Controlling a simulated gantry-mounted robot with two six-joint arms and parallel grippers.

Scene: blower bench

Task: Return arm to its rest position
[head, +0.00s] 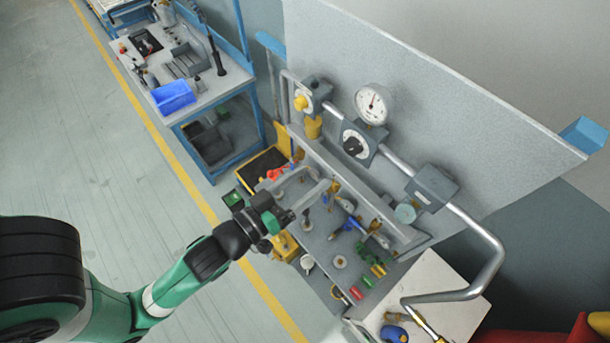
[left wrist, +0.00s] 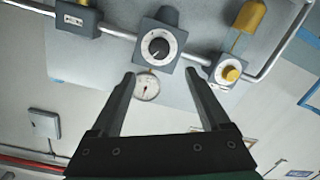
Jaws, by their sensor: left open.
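My left arm comes in from the left in the head view, green and black, reaching over the bench. My left gripper (head: 318,195) is above the cluttered bench top, in front of the grey panel. In the left wrist view my left gripper (left wrist: 160,85) has its two fingers spread apart with nothing held between them. Behind the fingers are a dark-knobbed dial box (left wrist: 157,47) and a round white gauge (left wrist: 146,86), both apart from the gripper as far as I can tell. My right gripper is in neither view.
A grey panel (head: 440,110) with a bent metal pipe (head: 400,172) stands behind the bench. A pressure gauge (head: 373,104) and a black-knobbed box (head: 357,142) are mounted there. Small coloured parts lie on the bench. A blue bin (head: 173,97) sits on another table. Open floor (head: 100,150) lies left.

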